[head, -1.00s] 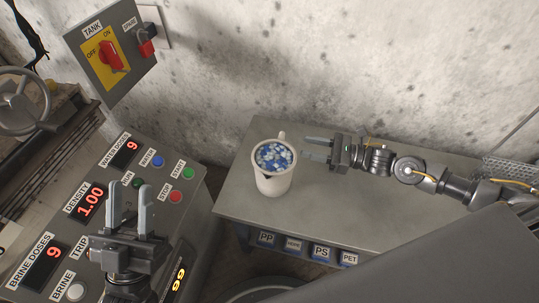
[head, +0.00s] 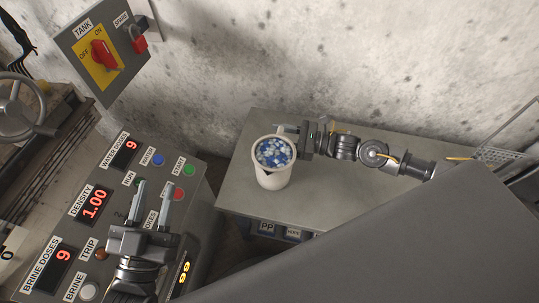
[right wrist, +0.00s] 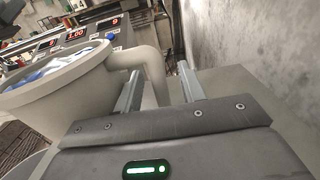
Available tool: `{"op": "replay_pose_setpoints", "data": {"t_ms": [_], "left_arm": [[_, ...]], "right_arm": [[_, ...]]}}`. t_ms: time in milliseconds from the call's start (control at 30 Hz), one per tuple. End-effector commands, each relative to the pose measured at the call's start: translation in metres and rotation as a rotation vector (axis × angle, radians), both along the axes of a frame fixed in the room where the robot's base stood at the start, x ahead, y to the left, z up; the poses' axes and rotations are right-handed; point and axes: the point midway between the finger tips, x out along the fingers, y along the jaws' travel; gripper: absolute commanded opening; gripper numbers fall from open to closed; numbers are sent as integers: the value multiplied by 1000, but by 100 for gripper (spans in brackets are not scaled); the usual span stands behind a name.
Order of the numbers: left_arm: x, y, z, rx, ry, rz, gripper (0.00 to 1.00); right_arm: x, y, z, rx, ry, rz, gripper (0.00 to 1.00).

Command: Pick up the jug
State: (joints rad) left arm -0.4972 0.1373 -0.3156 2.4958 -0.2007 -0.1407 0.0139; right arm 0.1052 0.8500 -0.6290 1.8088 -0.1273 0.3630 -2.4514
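The jug (head: 272,179) is a cream-white vessel filled with blue and white pieces. It stands upright on the grey table, and it fills the left of the right wrist view (right wrist: 70,98). My right gripper (head: 290,128) is at the jug's back right side. In the right wrist view its two fingers (right wrist: 158,85) are apart, with the jug's handle (right wrist: 150,62) just ahead and between or beside the left finger. Contact cannot be told. My left gripper (head: 153,190) is open and empty above the control panel.
The grey table (head: 350,200) has bare room right of the jug. Labelled bins (head: 268,229) sit under its front edge. The control panel (head: 120,180) with buttons and displays stands left, below a tank switch box (head: 103,50). A concrete wall (head: 330,60) rises behind.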

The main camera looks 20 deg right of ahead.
Motion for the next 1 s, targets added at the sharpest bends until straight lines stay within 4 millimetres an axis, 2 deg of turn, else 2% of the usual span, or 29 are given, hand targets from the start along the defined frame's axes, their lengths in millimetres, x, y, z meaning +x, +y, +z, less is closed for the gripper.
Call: {"op": "replay_pose_setpoints", "data": {"t_ms": [200,400,700,1000], "left_arm": [[5,4,-13,43,78,20,36],[5,4,-14,45,80,20,36],[5,4,-14,43,79,20,36],[5,4,-14,43,79,20,36]], "right_arm": [[2,8,0,-1,1,-10,40],[2,8,-1,-1,0,-10,40],[2,8,0,-1,0,-10,1],[2,8,0,0,-2,-10,0]]}}
